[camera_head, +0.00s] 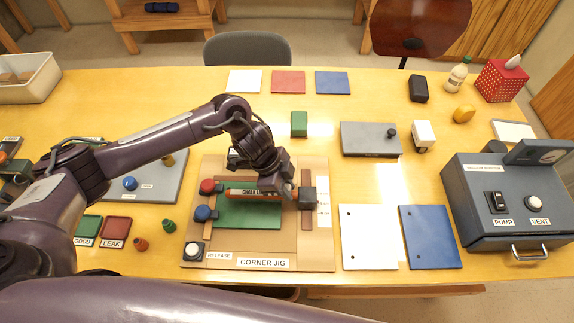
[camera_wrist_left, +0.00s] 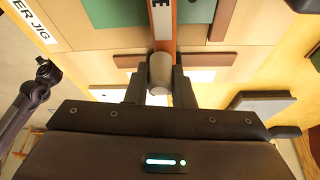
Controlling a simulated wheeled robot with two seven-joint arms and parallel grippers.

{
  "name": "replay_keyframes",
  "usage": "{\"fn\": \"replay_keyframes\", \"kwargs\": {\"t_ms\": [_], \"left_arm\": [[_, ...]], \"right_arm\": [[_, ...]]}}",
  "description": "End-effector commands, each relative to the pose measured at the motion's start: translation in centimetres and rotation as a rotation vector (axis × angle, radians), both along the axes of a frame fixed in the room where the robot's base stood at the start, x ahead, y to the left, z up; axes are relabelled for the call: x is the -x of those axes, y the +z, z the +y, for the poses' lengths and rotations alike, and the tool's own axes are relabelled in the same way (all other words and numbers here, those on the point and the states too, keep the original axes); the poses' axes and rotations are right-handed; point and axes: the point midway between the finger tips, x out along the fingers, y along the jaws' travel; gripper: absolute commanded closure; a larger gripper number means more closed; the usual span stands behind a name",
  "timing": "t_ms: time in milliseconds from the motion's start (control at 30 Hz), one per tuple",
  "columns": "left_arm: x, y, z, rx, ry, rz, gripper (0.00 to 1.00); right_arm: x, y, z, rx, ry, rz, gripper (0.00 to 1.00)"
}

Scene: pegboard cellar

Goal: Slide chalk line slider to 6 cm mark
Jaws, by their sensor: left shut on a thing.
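The corner jig (camera_head: 262,243) is a tan board with a green plate (camera_head: 235,213) on it. An orange bar labelled CHALK LINE (camera_head: 240,191) lies across the plate, and it also shows in the left wrist view (camera_wrist_left: 162,30). My left gripper (camera_head: 284,192) reaches down at the bar's right end. In the left wrist view it is shut on a grey rounded knob (camera_wrist_left: 160,72) at the bar's end. The fingers partly hide the knob. A white scale strip (camera_head: 323,203) lies at the jig's right side; its marks are too small to read.
A dark block (camera_head: 307,196) stands just right of the gripper. Red (camera_head: 208,186) and blue (camera_head: 202,213) knobs stand at the jig's left. White (camera_head: 368,238) and blue (camera_head: 430,237) panels lie to the right, before the vacuum box (camera_head: 510,190).

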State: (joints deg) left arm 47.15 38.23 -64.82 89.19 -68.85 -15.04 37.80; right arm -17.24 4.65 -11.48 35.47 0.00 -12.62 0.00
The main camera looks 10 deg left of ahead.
Motion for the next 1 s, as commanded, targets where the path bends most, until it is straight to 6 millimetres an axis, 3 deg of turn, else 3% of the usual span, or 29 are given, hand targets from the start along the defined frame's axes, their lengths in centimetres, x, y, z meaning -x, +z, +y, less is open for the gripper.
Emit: {"fn": "replay_keyframes", "kwargs": {"t_ms": [300,333,500,800,1000], "left_arm": [[0.2,0.1,0.0,0.0,0.003,-0.002,1.0],[0.2,0.1,0.0,0.0,0.003,-0.002,0.76],[0.1,0.1,0.0,0.0,0.003,-0.002,0.57],[0.1,0.3,0.1,0.001,0.002,-0.003,0.57],[0.1,2.7,1.2,0.0,0.002,-0.008,0.57]], "right_arm": [[0.0,0.1,0.0,0.0,0.0,0.0,0.64],[0.0,0.1,0.0,0.0,0.0,0.0,0.64],[0.0,0.1,0.0,0.0,0.0,-0.001,0.64],[-0.1,0.0,0.1,-0.001,-0.001,-0.002,0.64],[-0.1,-0.7,0.2,-0.003,-0.001,-0.002,0.64]]}}
